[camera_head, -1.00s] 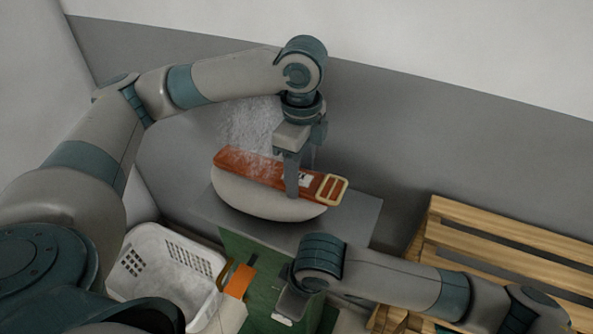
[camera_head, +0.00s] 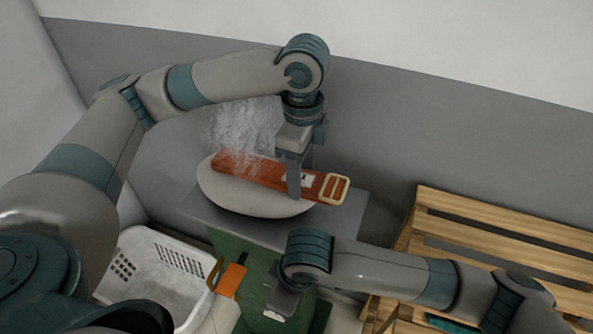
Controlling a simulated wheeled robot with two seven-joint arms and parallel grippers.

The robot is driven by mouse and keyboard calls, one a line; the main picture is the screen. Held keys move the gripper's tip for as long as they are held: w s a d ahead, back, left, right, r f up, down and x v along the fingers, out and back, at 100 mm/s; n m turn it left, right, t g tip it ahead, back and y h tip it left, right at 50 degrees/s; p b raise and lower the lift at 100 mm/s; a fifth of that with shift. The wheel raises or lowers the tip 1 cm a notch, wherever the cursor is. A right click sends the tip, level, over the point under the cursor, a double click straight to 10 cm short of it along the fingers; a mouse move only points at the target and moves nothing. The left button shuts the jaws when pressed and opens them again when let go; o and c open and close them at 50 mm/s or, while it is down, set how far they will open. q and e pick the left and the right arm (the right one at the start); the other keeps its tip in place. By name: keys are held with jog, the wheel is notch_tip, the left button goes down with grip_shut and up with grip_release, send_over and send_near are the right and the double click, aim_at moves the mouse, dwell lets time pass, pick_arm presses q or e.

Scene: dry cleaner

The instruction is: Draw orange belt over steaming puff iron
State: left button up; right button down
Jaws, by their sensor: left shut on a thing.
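The orange belt (camera_head: 250,173) lies across the top of the pale, rounded puff iron (camera_head: 225,195), with its gold buckle (camera_head: 333,189) past the puff's right edge. White steam (camera_head: 243,127) rises over the belt's left part. My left gripper (camera_head: 293,182) points down from above and is shut on the belt right of its middle, near a white label. Whether the belt touches the puff all along cannot be told. My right gripper (camera_head: 282,303) hangs low in front of the green stand; its fingers are mostly hidden.
The puff stands on a grey top (camera_head: 345,213) over a green stand (camera_head: 235,249). A white basket (camera_head: 150,265) is at the lower left, with an orange tag-like piece (camera_head: 230,280) beside it. A slatted wooden bench (camera_head: 510,229) is at the right.

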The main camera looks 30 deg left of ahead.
aim_at(283, 173)
pick_arm(q)
jog(key=shift+d, duration=0.7)
jog(key=shift+d, duration=0.15)
jog(key=shift+a, duration=0.25)
pick_arm(e)
jog(key=shift+d, duration=0.1)
pick_arm(q)
jog(key=shift+s+a, duration=0.15)
jog(key=shift+a, duration=1.2)
jog(key=shift+s+a, duration=0.15)
jog(key=shift+a, duration=1.2)
jog(key=shift+w+d, duration=0.2)
jog(key=shift+d, duration=1.25)
jog(key=shift+w+d, duration=0.15)
jog(key=shift+d, duration=1.3)
